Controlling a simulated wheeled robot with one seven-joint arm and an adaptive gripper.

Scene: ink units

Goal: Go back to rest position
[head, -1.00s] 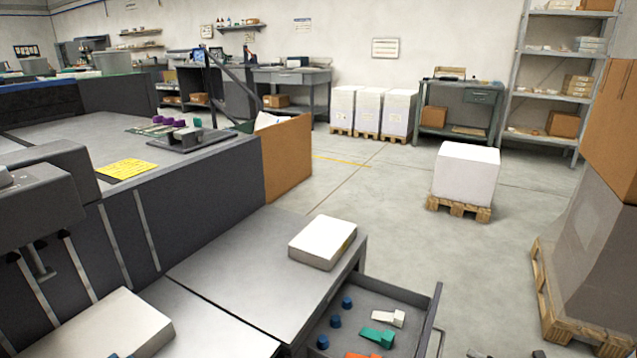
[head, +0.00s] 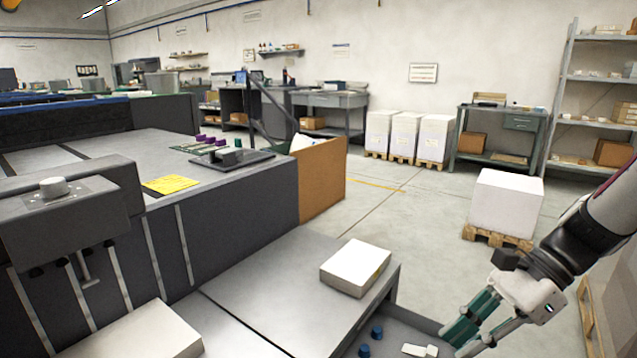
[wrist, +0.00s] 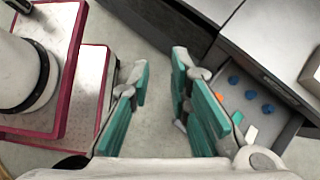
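My gripper (head: 478,325) has come in at the right of the head view, with teal finger pads on a pale body. In the wrist view my gripper (wrist: 160,72) is open, with bare floor between its fingers and nothing held. It appears over or beside an open grey drawer (head: 412,318), which also shows at the right of the wrist view (wrist: 262,70). The drawer holds blue knobs (head: 377,333), a white piece (head: 420,350), and in the wrist view an orange piece (wrist: 238,117) and a green piece (wrist: 251,133).
A white paper stack (head: 355,267) lies on the grey cabinet top (head: 290,275). A yellow sheet (head: 170,184) lies on the long dark bench. A wrapped stack (head: 505,205) stands on a pallet (head: 497,238). Open floor (head: 400,215) lies between the bench and the pallet.

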